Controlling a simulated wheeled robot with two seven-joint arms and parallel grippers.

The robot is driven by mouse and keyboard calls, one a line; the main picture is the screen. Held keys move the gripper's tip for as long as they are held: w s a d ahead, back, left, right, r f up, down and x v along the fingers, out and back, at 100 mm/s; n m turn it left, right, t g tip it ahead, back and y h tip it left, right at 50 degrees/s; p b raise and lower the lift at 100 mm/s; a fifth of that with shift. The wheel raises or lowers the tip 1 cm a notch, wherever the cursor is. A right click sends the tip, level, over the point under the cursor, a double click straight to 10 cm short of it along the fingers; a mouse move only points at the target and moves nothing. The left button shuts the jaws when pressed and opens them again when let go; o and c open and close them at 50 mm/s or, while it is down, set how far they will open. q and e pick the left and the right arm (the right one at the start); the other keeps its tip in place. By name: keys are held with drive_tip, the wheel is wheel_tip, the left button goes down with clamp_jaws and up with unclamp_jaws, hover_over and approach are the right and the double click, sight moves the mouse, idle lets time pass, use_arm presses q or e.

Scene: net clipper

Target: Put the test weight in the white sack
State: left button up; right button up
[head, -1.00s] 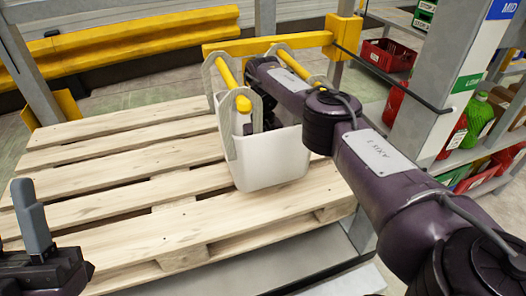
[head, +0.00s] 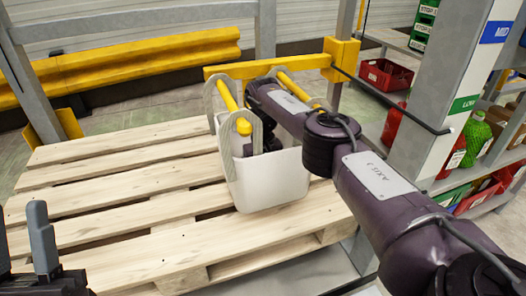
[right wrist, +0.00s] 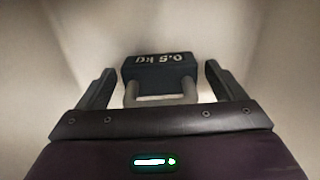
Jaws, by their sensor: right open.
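The white sack (head: 268,185) stands on a wooden pallet, with grey side straps and yellow grips at its top. My right arm reaches down into it, so its gripper is hidden behind the wall in the head view. In the right wrist view, my right gripper (right wrist: 160,85) is open. The test weight (right wrist: 160,68), a dark block marked 0.5 kg with a pale handle, lies between and just beyond the fingertips, with gaps on both sides. Pale sack walls surround it. My left gripper (head: 22,235) is empty and open at the lower left edge, partly cut off.
The pallet (head: 110,215) has bare slats left of the sack. A yellow bar (head: 225,72) and grey posts stand behind it. A yellow guard rail (head: 130,62) runs at the back. Shelves with a red crate (head: 386,76) and bottles stand at the right.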

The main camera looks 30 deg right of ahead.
wheel_tip(320, 180, up, 2)
drive_tip(key=shift+r+p, duration=0.1)
drive_tip(key=shift+p, duration=0.8)
use_arm(q)
drive_tip(key=w+d+f+g+y+p, duration=0.1)
drive_tip(key=w+d+f+g+y, duration=0.15)
drive_tip(key=f+g, duration=0.65)
drive_tip(key=w+d+f+g+y+p, duration=0.1)
drive_tip(key=f+g+y, duration=0.2)
drive_tip(key=f, duration=1.1)
use_arm(e)
drive_tip(key=shift+r, duration=1.3)
use_arm(q)
drive_tip(key=s+a+f+g+y+p, duration=0.1)
drive_tip(key=s+a+f+g+y, duration=0.1)
drive_tip(key=s+f+g, duration=0.8)
use_arm(e)
drive_tip(key=shift+r, duration=0.55)
wheel_tip(320, 180, up, 6)
drive_tip(key=p, duration=0.5)
drive_tip(key=shift+f, duration=0.2)
use_arm(q)
drive_tip(key=s+a+f+n+g+y, duration=0.1)
drive_tip(key=s+a+f+y, duration=0.1)
drive_tip(key=a, duration=0.4)
drive_tip(key=shift+f+y, duration=0.4)
drive_tip(key=shift+y, duration=0.15)
use_arm(e)
drive_tip(key=shift+r, duration=0.15)
